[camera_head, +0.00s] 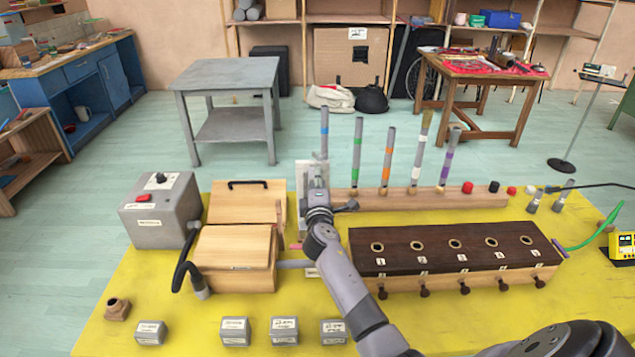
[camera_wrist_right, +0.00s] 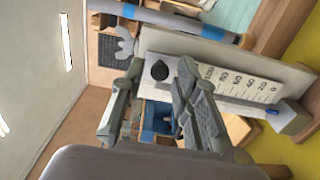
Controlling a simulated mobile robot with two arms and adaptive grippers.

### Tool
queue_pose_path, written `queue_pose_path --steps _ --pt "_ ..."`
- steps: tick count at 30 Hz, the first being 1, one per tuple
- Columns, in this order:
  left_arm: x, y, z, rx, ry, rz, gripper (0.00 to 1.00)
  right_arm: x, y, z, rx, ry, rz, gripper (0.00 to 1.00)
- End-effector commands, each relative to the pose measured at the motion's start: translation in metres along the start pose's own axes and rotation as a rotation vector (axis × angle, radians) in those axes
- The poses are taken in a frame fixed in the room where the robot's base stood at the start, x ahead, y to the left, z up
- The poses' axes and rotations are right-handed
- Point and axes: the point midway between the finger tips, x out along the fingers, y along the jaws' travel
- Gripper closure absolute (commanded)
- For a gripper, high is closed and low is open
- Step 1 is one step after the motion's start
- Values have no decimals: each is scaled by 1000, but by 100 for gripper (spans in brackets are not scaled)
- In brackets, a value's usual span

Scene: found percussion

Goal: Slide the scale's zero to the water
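The scale is a white upright board (camera_head: 301,185) at the middle of the yellow table, partly hidden by my right arm. In the right wrist view its printed face (camera_wrist_right: 238,82) shows numbers down to 0 and tick marks. A black knob (camera_wrist_right: 160,70) sits on the board beyond the high numbers. My right gripper (camera_head: 318,178) is at the board. In the wrist view its open fingertips (camera_wrist_right: 160,72) appear on either side of the knob, with gaps visible; contact cannot be told. A small blue patch (camera_wrist_right: 272,112) shows near the zero end. I cannot make out a water level. My left gripper is out of view.
A wooden box (camera_head: 235,246) and a grey box (camera_head: 160,210) stand left of the board. A dark-topped block with holes (camera_head: 455,245) stands right. Several banded tubes stand in a wooden rack (camera_head: 425,198) behind. Small labelled blocks (camera_head: 234,331) lie at the front.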

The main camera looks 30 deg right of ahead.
Motion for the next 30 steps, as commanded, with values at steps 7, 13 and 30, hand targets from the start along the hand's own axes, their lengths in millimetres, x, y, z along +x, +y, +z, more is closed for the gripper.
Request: queue_pose_path --steps 7,13,30 --pt "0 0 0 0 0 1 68 0 0 0 0 0 0 90" --pt "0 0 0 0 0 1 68 0 0 0 0 0 0 100" --pt "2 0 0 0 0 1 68 0 -2 0 0 0 -1 100"
